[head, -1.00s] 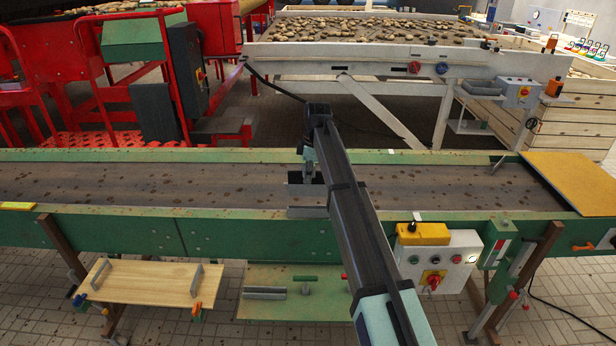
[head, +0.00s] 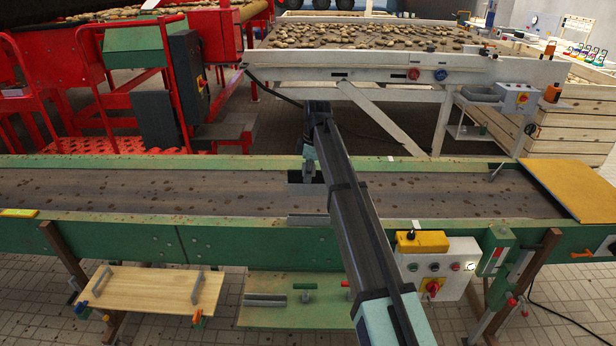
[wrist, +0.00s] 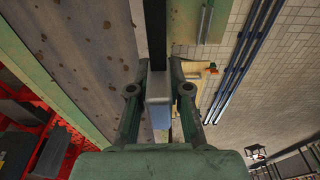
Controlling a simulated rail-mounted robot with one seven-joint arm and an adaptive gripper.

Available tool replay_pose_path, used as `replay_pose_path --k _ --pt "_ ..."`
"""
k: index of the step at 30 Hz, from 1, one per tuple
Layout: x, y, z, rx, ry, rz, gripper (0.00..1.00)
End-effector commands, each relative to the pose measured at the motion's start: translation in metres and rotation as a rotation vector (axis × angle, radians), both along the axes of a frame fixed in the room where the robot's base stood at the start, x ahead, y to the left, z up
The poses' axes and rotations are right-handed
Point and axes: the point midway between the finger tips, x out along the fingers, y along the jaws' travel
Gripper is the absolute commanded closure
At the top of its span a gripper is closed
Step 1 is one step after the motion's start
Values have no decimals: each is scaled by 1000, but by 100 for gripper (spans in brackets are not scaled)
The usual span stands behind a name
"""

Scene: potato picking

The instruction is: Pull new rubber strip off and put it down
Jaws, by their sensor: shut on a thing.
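In the wrist view my gripper (wrist: 158,92) has its two fingers closed on either side of a grey block (wrist: 157,88). A flat black strip (wrist: 155,30), about as wide as the block, runs from behind it to the top edge; it looks like the rubber strip, but I cannot tell whether it is joined to the block. In the head view my gripper (head: 308,165) hangs over the belt, partly hidden by my arm.
The soiled conveyor belt (head: 120,187) runs between green rails. A grey bracket (head: 306,220) sits at its near edge. A wooden board with handles (head: 150,290) and a green shelf (head: 320,316) are below in front. A control box (head: 440,266) is to the right.

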Motion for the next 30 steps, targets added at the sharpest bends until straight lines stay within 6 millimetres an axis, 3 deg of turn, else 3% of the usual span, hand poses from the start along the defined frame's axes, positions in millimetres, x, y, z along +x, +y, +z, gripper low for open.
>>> replay_pose_path --k 5,19,30 --pt "0 0 14 0 0 0 100" --pt "0 0 17 0 0 0 100" --pt "0 0 41 0 -1 0 100"
